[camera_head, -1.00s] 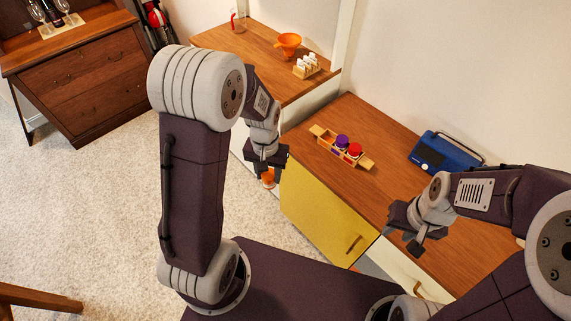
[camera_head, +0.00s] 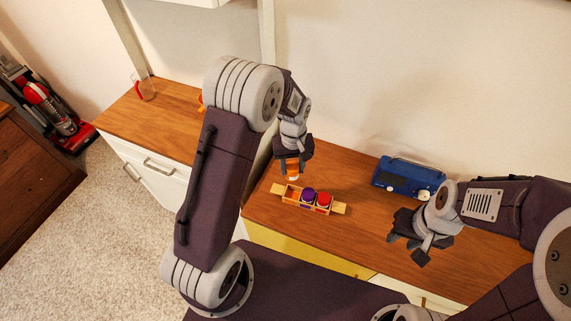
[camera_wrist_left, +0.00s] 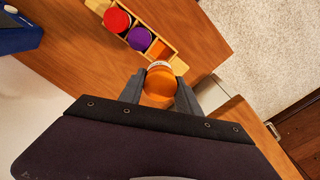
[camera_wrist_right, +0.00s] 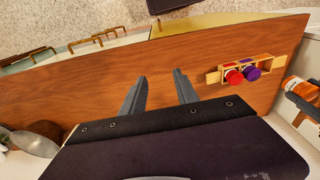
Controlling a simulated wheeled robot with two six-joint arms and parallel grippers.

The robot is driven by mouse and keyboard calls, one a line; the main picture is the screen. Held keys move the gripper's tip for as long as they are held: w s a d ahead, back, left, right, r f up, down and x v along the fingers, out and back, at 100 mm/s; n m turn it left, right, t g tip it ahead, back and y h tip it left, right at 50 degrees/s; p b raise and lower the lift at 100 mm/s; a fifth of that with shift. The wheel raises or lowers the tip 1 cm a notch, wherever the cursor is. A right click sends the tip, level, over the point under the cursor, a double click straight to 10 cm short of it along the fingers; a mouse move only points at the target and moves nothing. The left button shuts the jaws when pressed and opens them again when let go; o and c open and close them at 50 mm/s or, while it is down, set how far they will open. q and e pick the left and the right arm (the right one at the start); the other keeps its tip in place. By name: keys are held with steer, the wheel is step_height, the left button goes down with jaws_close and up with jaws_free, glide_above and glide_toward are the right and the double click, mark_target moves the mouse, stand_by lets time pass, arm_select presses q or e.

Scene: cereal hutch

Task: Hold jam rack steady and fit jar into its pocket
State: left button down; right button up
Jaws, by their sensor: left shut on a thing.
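The wooden jam rack (camera_head: 339,208) sits on the wooden counter with a purple-lidded jar (camera_head: 308,195) and a red-lidded jar (camera_head: 324,200) in it. Its pocket nearest the left end is empty. My left gripper (camera_head: 293,168) is shut on an orange jar (camera_wrist_left: 160,85), held above the counter just behind the rack's empty end. In the left wrist view the rack (camera_wrist_left: 180,66) lies just beyond the jar. My right gripper (camera_head: 412,240) is open and empty over the counter, right of the rack. In the right wrist view the rack (camera_wrist_right: 213,77) lies ahead and to the right.
A blue radio (camera_head: 405,176) stands at the back of the counter, behind my right gripper. A glass mug (camera_head: 144,88) stands on the other counter to the left. Bare counter lies between the rack and my right gripper.

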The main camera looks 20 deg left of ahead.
steer(key=shift+s+d+r, duration=0.4)
steer(key=shift+d, duration=0.05)
steer(key=o, duration=0.5)
steer(key=shift+d, duration=0.1)
steer(key=o, duration=0.5)
steer(key=shift+c, duration=0.2)
steer(key=w+a+r+m+g+y, duration=0.3)
steer(key=w+a+m+y, duration=0.2)
steer(key=a+m, duration=0.3)
steer(key=w+a+f+m+y, duration=0.3)
steer(key=w+a+y, duration=0.25)
steer(key=w, duration=0.45)
steer(key=w+d+f+m+t+y, duration=0.15)
steer(key=w+f+m, duration=0.25)
steer(key=f, duration=0.5)
steer(key=m+y, duration=0.1)
steer(key=m, duration=0.1)
glide_toward(331, 204)
steer(key=shift+w+r, duration=0.15)
steer(key=shift+w, duration=0.1)
steer(key=shift+s+d+f+m, duration=0.15)
steer(key=shift+s+f+m, duration=0.1)
steer(key=shift+m, duration=0.05)
steer(key=shift+d, duration=0.1)
steer(key=x, duration=1.2)
steer(key=shift+r, duration=0.15)
